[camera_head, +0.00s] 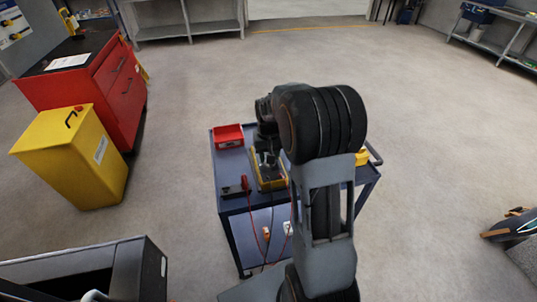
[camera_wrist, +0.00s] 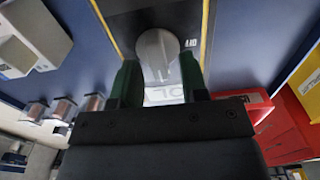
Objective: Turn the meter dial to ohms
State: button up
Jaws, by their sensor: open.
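The yellow-edged meter (camera_head: 270,183) lies on the blue cart beneath my arm. In the wrist view its dark face shows a round grey dial (camera_wrist: 157,52) and a pale display (camera_wrist: 164,96) with large characters, partly hidden by my gripper. My gripper (camera_wrist: 159,62) is open, with one dark green finger at each side of the dial in the picture. I cannot tell whether the fingers touch it. The dial's setting is not readable. In the head view my gripper (camera_head: 266,160) is over the meter, which hides the dial.
A red bin (camera_head: 228,142) stands at the cart's back left. A dark item with a red lead (camera_head: 236,191) lies left of the meter, and cables hang at the front. A yellow object (camera_head: 362,158) sits at the right. A red cabinet (camera_head: 121,85) and yellow box (camera_head: 72,160) stand left.

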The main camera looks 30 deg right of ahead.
notch_tip(320, 180, up, 14)
jog(key=p, duration=0.1)
dwell(0.5)
jog(key=shift+f, duration=0.1)
jog(key=s+a+r+n+t+p, duration=0.1)
jog(key=s+a+p, duration=0.1)
jog(key=s+a, duration=0.3)
jog(key=s+a+n+t+p, duration=0.1)
jog(key=s+a, duration=0.4)
jog(key=s, duration=0.7)
jog(key=shift+s+r+n+t+p, duration=0.2)
jog(key=shift+r+n+t+p, duration=0.15)
jog(key=shift+t+p, duration=0.55)
